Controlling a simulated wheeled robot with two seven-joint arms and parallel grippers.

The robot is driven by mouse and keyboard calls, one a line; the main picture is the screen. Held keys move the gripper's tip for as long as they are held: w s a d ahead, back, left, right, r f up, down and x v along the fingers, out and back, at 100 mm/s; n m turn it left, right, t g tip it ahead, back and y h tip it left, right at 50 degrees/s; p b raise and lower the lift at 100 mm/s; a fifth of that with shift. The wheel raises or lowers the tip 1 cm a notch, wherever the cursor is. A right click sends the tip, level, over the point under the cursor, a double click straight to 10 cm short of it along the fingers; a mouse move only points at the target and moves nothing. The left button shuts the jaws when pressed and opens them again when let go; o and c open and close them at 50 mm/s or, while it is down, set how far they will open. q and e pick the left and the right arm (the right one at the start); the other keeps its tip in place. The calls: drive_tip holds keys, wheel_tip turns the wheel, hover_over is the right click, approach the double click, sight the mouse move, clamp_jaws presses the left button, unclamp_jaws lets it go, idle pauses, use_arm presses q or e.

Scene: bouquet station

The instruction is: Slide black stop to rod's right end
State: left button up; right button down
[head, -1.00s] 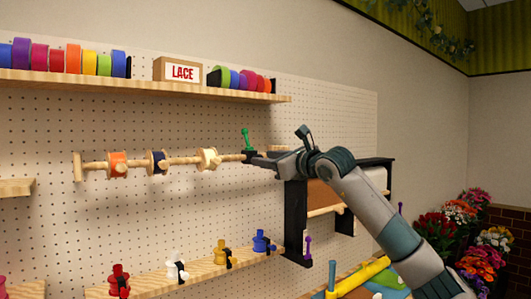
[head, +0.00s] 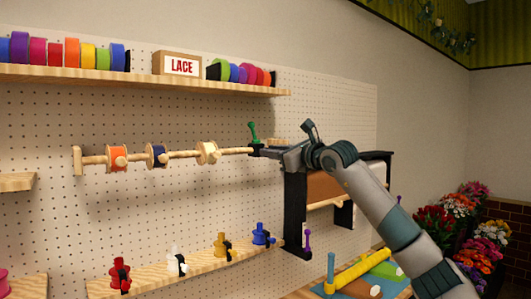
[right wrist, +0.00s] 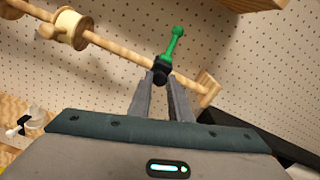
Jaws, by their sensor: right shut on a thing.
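The wooden rod (head: 185,155) runs across the pegboard and carries several parts. The black stop (right wrist: 161,74) with its green handle (right wrist: 174,42) sits on the rod, right of the spools; in the head view the green handle (head: 253,132) points up. My right gripper (head: 258,150) is shut on the stop, and its fingertips (right wrist: 161,82) hold it from the front in the right wrist view. A short bare length of rod separates the stop from the wooden end block (right wrist: 208,88). In the head view my gripper hides that end. My left gripper is not in view.
Orange (head: 117,158), dark blue (head: 156,156) and cream (head: 208,153) spools sit on the rod, left of the stop. A ribbon shelf (head: 150,80) is above, and a black-sided holder (head: 296,210) is below right. A lower shelf (head: 195,270) holds small coloured spools.

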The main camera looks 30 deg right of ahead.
drive_tip(key=d, duration=0.6)
drive_tip(key=shift+w+p, duration=0.25)
drive_tip(key=shift+p, duration=0.15)
drive_tip(key=c, duration=1.6)
unclamp_jaws()
drive_tip(key=shift+s, duration=0.1)
